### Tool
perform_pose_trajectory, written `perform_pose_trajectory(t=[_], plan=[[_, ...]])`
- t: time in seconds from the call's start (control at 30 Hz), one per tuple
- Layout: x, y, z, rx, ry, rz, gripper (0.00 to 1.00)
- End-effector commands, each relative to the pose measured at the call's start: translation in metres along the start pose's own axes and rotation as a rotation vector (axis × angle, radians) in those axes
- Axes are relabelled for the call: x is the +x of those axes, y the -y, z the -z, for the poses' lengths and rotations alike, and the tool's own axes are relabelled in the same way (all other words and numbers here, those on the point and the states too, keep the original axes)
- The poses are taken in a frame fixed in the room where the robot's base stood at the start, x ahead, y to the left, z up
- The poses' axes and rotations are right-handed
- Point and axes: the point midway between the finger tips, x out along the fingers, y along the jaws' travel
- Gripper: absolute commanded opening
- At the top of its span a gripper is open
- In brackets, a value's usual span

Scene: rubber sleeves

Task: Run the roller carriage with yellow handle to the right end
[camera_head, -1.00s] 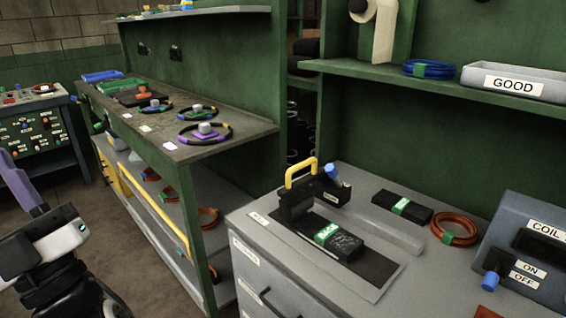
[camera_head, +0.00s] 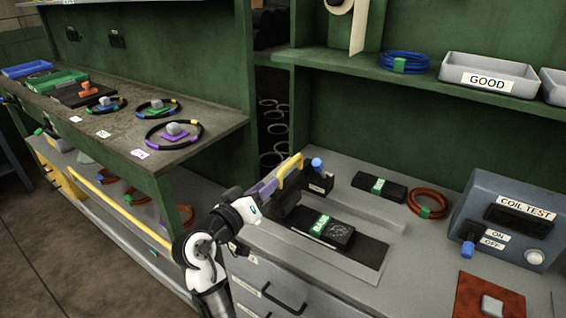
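The roller carriage is a dark body (camera_head: 286,203) at the left end of a flat dark bed (camera_head: 365,250) on the grey bench. Its yellow handle (camera_head: 291,169) stands up above it. A blue knob (camera_head: 317,164) shows just right of the handle. My gripper (camera_head: 272,184) has purple fingers and reaches from the lower left to the handle's left side. The fingertips overlap the handle in the picture. I cannot tell whether they touch it or are closed around it. My gripper and arm hide part of the carriage.
A black block with a green label (camera_head: 333,231) lies on the bed right of the carriage. Behind are a black box (camera_head: 369,186) and an orange coil (camera_head: 428,204). A coil test unit (camera_head: 505,225) stands at the right, with a red mat (camera_head: 478,300) in front.

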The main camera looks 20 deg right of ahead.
Motion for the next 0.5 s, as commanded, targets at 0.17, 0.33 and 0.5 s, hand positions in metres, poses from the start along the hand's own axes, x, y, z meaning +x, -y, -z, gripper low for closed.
perform_pose_trajectory(t=[0.17, 0.33, 0.5], plan=[[0.041, -0.003, 0.003, -0.003, 0.001, -0.003, 0.36], [0.074, -0.002, 0.003, -0.002, -0.001, -0.001, 0.36], [0.096, -0.001, 0.003, -0.002, -0.002, 0.001, 0.36]])
